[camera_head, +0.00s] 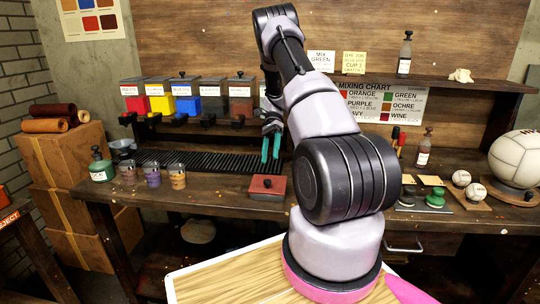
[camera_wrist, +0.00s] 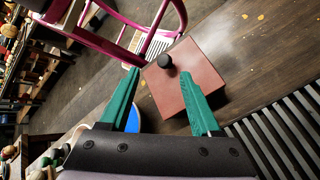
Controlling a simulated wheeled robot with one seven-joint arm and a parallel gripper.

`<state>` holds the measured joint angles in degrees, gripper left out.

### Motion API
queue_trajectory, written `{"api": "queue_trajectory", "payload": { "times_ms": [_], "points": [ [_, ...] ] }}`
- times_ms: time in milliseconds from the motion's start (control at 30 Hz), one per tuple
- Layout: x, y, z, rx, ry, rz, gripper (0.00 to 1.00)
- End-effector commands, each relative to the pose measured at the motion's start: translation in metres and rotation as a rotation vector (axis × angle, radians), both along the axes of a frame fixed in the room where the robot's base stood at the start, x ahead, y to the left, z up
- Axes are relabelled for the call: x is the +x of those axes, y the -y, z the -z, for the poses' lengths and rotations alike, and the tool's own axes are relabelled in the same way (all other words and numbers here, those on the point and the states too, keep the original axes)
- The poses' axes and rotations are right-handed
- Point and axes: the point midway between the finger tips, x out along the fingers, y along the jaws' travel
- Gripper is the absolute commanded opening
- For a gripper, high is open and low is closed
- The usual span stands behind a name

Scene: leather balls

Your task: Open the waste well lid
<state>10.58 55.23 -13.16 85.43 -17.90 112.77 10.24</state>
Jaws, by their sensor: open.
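The waste well lid (camera_head: 268,186) is a flat reddish-brown square on the workbench, in front of the slatted black rack. In the wrist view the lid (camera_wrist: 200,70) shows a round black knob (camera_wrist: 165,61) on its top. The lid lies flat and looks closed; what is under it is hidden. My gripper (camera_head: 270,158) hangs above and just behind the lid in the head view, its teal fingers pointing down. In the wrist view my gripper (camera_wrist: 160,80) is open and empty, with the knob beyond and between the fingertips, apart from them.
The black slatted rack (camera_head: 205,161) runs behind the lid. Cups (camera_head: 153,175) and a green bottle (camera_head: 101,166) stand to the left. Colored dispensers (camera_head: 187,96) line the back.

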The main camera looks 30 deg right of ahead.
Motion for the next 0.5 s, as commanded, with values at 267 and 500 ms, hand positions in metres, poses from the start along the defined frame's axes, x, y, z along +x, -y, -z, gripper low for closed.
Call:
{"api": "queue_trajectory", "payload": {
  "times_ms": [267,500],
  "points": [
    [0.001,0.0,-0.042,-0.001,0.004,0.002,0.64],
    [0.0,0.0,-0.083,-0.001,0.002,0.001,0.64]
  ]
}}
